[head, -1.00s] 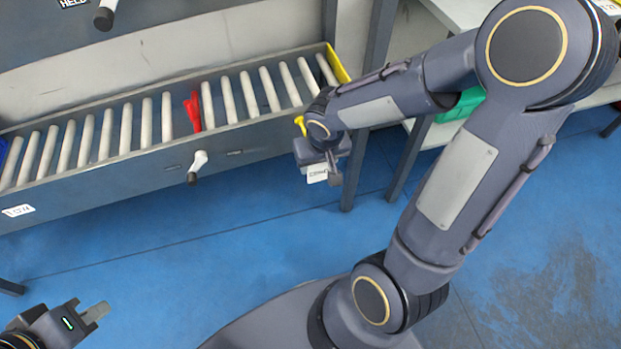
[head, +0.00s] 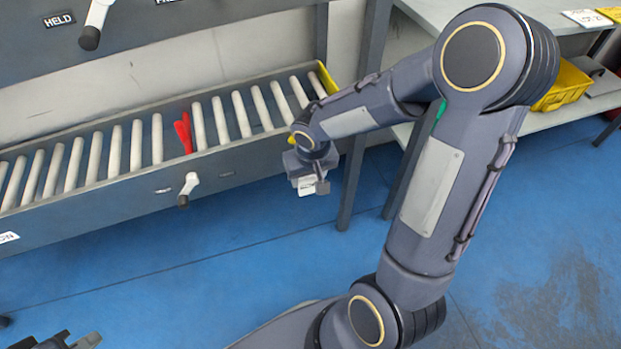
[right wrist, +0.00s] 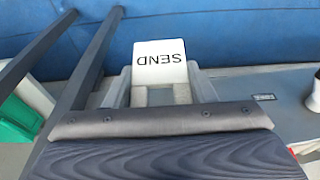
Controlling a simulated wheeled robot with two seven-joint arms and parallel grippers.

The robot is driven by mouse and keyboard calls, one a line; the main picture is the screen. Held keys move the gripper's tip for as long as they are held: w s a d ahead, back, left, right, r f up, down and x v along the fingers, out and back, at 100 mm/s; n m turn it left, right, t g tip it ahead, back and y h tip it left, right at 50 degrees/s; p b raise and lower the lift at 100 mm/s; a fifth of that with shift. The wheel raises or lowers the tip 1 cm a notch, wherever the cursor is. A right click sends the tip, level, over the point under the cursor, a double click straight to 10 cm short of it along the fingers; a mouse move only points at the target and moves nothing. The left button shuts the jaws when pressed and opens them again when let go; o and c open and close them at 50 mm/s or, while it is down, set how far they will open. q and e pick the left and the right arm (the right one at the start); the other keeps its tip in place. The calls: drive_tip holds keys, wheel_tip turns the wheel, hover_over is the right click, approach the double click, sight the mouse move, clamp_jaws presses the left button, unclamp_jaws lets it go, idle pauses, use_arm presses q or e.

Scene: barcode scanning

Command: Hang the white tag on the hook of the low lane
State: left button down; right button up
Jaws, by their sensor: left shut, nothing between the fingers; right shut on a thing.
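The white tag (right wrist: 160,62) shows in the right wrist view with the word SEND, upside down in that picture. My right gripper (right wrist: 163,90) is shut on it. In the head view my right gripper (head: 309,184) holds the tag (head: 306,190) in front of the right end of the low roller lane (head: 120,190). The hook (head: 187,186), a white peg with a dark tip, stands out from that lane's front rail, left of the tag and apart from it. My left gripper (head: 75,342) is shut and empty at the bottom left, partly cut off by the frame.
A red piece (head: 184,133) stands among the rollers above the hook. A second peg (head: 95,22) is on the upper lane, near a HELD label (head: 59,19). A grey post (head: 352,180) is just right of my right gripper. A yellow bin (head: 563,84) sits on the right shelf.

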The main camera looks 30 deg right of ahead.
drive_tip(key=shift+w+d+f+p, duration=0.1)
drive_tip(key=shift+w+d+p, duration=0.15)
drive_tip(key=shift+w, duration=0.6)
drive_tip(key=shift+w+d+p, duration=0.15)
drive_tip(key=shift+w+p, duration=0.15)
drive_tip(key=shift+w, duration=0.5)
drive_tip(key=shift+w+d+f+p, duration=0.1)
drive_tip(key=shift+w+d+p, duration=0.15)
drive_tip(key=shift+w, duration=0.6)
drive_tip(key=shift+w+d+f+b, duration=0.1)
drive_tip(key=shift+w+f+b, duration=0.3)
drive_tip(key=shift+w, duration=0.2)
drive_tip(key=o, duration=1)
drive_tip(key=shift+o, duration=0.2)
drive_tip(key=shift+r, duration=0.15)
